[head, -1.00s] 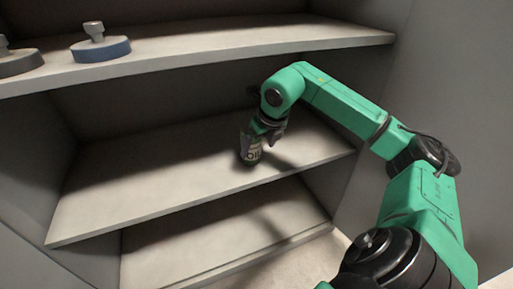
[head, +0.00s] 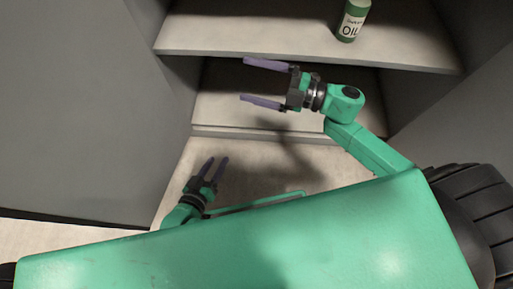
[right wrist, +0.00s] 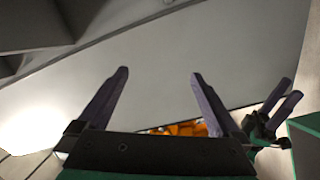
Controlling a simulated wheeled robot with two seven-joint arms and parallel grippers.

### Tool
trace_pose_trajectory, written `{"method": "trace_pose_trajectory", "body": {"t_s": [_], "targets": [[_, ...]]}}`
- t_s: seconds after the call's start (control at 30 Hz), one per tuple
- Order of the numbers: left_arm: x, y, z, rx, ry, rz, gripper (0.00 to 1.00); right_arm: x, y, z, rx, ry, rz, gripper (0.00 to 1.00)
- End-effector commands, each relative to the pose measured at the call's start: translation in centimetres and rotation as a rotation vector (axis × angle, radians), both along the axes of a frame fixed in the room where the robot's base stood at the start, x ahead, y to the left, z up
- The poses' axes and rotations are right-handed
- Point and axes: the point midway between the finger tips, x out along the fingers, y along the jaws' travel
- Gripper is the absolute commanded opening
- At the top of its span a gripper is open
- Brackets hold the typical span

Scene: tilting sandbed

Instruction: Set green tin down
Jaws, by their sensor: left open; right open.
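The green tin (head: 352,20), with a pale label reading OIL, stands upright on the middle shelf (head: 230,38) near its front edge, at the top right of the head view. My right gripper (head: 254,82) is open and empty, below and to the left of the tin and clear of it, with its fingers pointing left. In the right wrist view its two fingers (right wrist: 160,95) are wide apart with nothing between them. My left gripper (head: 215,167) is open and empty, low in front of the shelves. It also shows at the right of the right wrist view (right wrist: 283,100).
A lower shelf (head: 225,110) lies under the middle one, and looks empty where it shows. Grey cabinet panels (head: 80,110) stand at the left. A black wheel (head: 485,210) is at the right. Pale floor is open in front of the cabinet.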

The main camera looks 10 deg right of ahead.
Motion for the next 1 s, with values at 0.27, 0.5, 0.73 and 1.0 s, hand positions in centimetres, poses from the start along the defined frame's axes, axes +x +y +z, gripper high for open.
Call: {"method": "trace_pose_trajectory", "body": {"t_s": [0.27,0.5,0.73,1.0], "targets": [[0.0,0.0,0.1,0.0,-0.001,0.0,0.5,-7.5,0.9,-19.7,0.788,1.224,-0.678,1.0],[0.0,0.0,0.1,0.0,-0.001,0.001,0.5,-9.7,2.2,-21.7,0.831,1.364,-0.71,1.0],[0.0,0.0,0.1,0.0,-0.001,0.001,0.5,-9.6,2.2,-21.7,0.83,1.361,-0.709,1.0],[0.0,0.2,2.9,0.016,0.015,-0.012,0.5,-9.5,2.1,-18.8,0.806,1.371,-0.716,1.0]]}}
